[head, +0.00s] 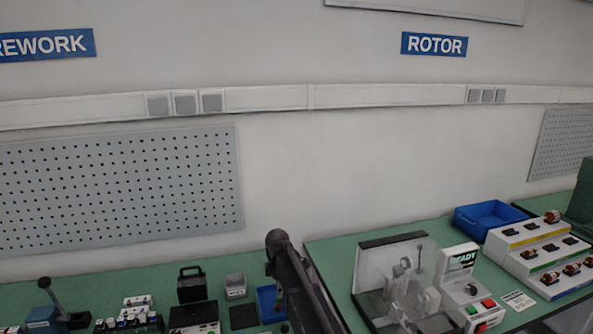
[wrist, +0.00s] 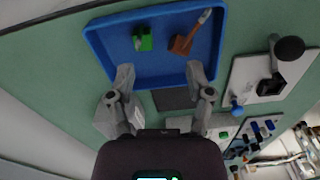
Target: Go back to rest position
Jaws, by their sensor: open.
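My gripper (wrist: 161,76) is in the lower middle of the wrist view, its two grey fingers spread apart with nothing between them. It is open over the near rim of a blue tray (wrist: 152,83). In the tray lie a green block-like piece (wrist: 143,40) and an orange-brown piece with a handle (wrist: 188,38), both apart from the fingers. My dark arm rises at the bottom middle of the head view and hides part of the blue tray (head: 266,299) there. I cannot make out the fingertips in that view.
A dark pad (wrist: 174,98) lies beside the tray. A white base with a black-knobbed lever (wrist: 288,50) stands at right. In the head view, a READY test station (head: 463,290), a blue bin (head: 488,217) and a stepped white rack (head: 530,245) occupy the right bench.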

